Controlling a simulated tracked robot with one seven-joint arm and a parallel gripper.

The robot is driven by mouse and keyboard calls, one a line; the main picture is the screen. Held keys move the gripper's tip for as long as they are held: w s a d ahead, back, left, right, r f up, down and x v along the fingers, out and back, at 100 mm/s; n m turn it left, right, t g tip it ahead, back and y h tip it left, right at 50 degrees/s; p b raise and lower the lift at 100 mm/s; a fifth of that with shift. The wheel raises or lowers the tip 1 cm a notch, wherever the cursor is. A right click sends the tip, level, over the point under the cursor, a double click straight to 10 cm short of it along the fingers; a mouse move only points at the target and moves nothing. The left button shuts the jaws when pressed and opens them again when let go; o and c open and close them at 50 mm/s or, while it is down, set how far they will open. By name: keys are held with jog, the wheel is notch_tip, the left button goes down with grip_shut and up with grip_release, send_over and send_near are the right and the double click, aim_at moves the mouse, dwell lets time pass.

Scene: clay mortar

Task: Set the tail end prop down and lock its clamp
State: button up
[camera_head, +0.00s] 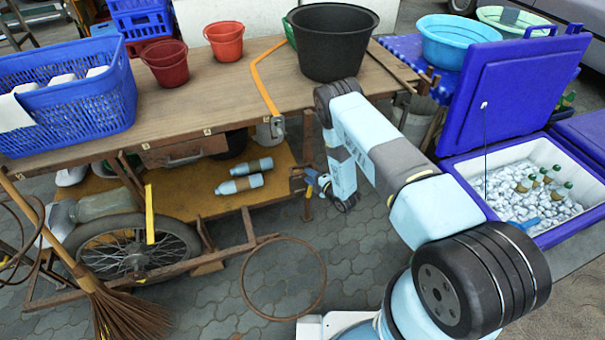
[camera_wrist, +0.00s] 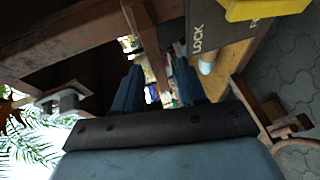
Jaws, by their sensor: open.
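My gripper (camera_head: 316,181) is at the cart's right end, low beside a dark rusty upright post (camera_head: 308,150), which may be the tail end prop. In the wrist view my gripper (camera_wrist: 157,82) has its two blue fingers apart. A brown bar (camera_wrist: 146,40) runs down behind the gap between them; I cannot tell whether it is inside the gap. A dark plate marked LOCK (camera_wrist: 199,37) with a yellow handle (camera_wrist: 264,9) is at the upper right, apart from the fingers. A small metal fitting (camera_head: 277,127) sits under the tabletop edge. The clamp's state cannot be told.
The wooden cart (camera_head: 225,100) carries a blue basket (camera_head: 75,110), red buckets and a black tub (camera_head: 332,45). Two bottles (camera_head: 240,177) lie on its lower shelf. A rusty hoop (camera_head: 283,280) is on the paving. A blue ice chest (camera_head: 500,140) stands right of my arm.

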jog(key=v, duration=0.8)
jog(key=shift+s, duration=0.15)
